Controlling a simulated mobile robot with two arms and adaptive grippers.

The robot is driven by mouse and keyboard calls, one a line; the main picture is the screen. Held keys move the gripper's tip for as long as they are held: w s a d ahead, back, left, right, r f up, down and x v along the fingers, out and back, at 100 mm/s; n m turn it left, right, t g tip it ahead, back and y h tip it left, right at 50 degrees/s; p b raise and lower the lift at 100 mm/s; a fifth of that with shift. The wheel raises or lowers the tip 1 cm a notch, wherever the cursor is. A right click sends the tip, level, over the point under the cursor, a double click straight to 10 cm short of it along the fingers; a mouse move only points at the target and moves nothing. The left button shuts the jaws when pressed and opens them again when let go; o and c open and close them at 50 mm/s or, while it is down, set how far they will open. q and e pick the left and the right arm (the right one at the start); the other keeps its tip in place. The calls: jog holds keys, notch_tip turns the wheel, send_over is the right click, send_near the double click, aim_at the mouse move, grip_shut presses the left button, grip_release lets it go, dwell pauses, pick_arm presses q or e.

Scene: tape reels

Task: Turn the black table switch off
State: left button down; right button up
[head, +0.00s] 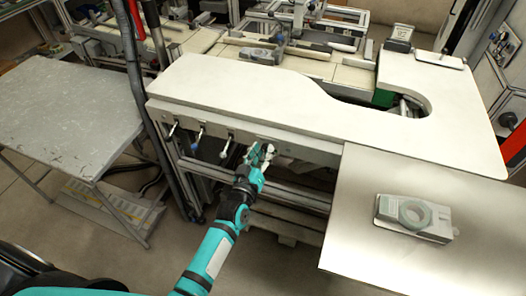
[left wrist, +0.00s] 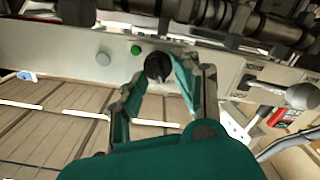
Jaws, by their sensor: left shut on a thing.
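The black table switch (left wrist: 158,67) is a round dark knob on the pale front panel of the table, seen in the left wrist view. My left gripper (left wrist: 158,73) has its two fingers on either side of the knob, shut on it. In the head view my left gripper (head: 263,152) is at the front edge of the white table (head: 240,85), and it hides the switch there. Which way the knob is turned is hard to tell. My right gripper is not in view.
A green button (left wrist: 135,50) and a pale button (left wrist: 103,59) sit beside the switch. A ball-ended lever (left wrist: 300,96) is on its other side. Several levers (head: 198,136) stick out along the table front. A metal side table (head: 360,245) holds a grey device (head: 430,228).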

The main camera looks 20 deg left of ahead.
pick_arm(q)
jog(key=shift+n, duration=0.9)
jog(key=c, duration=1.1)
grip_release()
jog(key=shift+o, duration=0.2)
jog(key=shift+s, duration=0.1)
jog(key=s, duration=1.2)
jog(key=shift+a, duration=0.25)
jog(key=shift+w, duration=0.1)
